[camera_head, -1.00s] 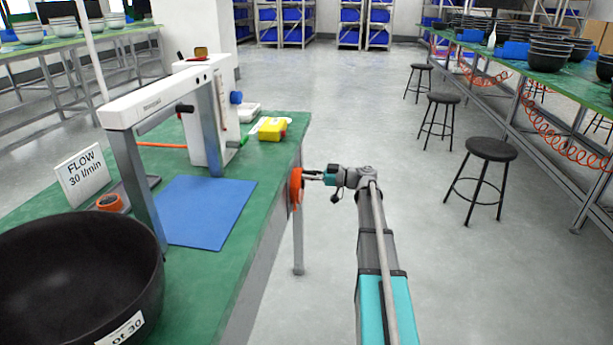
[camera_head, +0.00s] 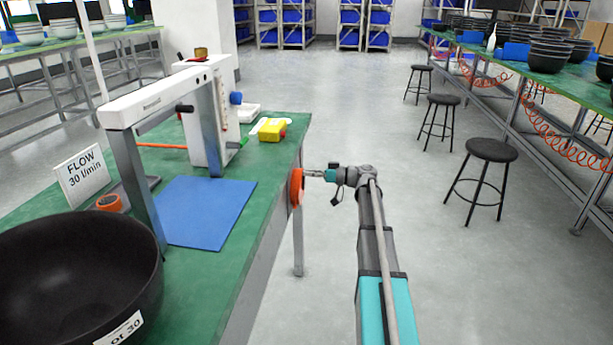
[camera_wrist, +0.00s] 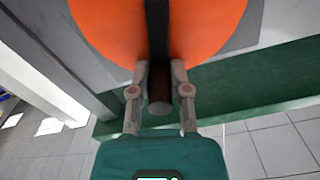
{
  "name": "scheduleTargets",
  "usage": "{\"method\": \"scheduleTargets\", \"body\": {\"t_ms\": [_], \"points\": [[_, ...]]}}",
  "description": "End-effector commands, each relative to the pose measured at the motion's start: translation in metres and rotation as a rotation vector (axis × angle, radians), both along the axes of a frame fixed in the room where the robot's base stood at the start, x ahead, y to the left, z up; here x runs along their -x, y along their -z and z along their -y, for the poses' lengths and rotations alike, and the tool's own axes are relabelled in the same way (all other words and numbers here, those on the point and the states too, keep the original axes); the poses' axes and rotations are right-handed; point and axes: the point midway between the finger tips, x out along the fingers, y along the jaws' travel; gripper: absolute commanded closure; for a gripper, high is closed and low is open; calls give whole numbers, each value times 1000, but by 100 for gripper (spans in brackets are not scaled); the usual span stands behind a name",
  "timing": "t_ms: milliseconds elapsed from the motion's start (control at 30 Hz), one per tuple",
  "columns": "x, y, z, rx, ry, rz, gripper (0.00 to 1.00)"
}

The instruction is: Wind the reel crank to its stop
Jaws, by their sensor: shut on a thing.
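The orange reel (camera_head: 297,187) is mounted on the right edge of the green bench; it fills the top of the wrist view (camera_wrist: 200,25). A dark crank arm (camera_wrist: 157,35) runs across its face and ends in a crank knob (camera_wrist: 160,95). My gripper (camera_head: 312,174) reaches the reel from the right. In the wrist view my gripper (camera_wrist: 161,80) has its two fingers on either side of the knob and is shut on it. In the head view the fingers hide the knob.
The bench carries a blue mat (camera_head: 205,212), a white frame (camera_head: 155,98), a yellow box (camera_head: 271,130), a flow sign (camera_head: 82,177) and a large black bowl (camera_head: 75,270). Stools (camera_head: 487,160) stand to the right.

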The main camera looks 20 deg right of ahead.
Motion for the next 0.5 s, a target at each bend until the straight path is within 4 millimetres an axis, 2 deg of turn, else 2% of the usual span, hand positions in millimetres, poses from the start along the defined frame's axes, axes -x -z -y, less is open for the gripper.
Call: {"method": "scheduleTargets", "body": {"t_ms": [500], "points": [[-20, 14, 13, -275, 3, -404, 100]]}}
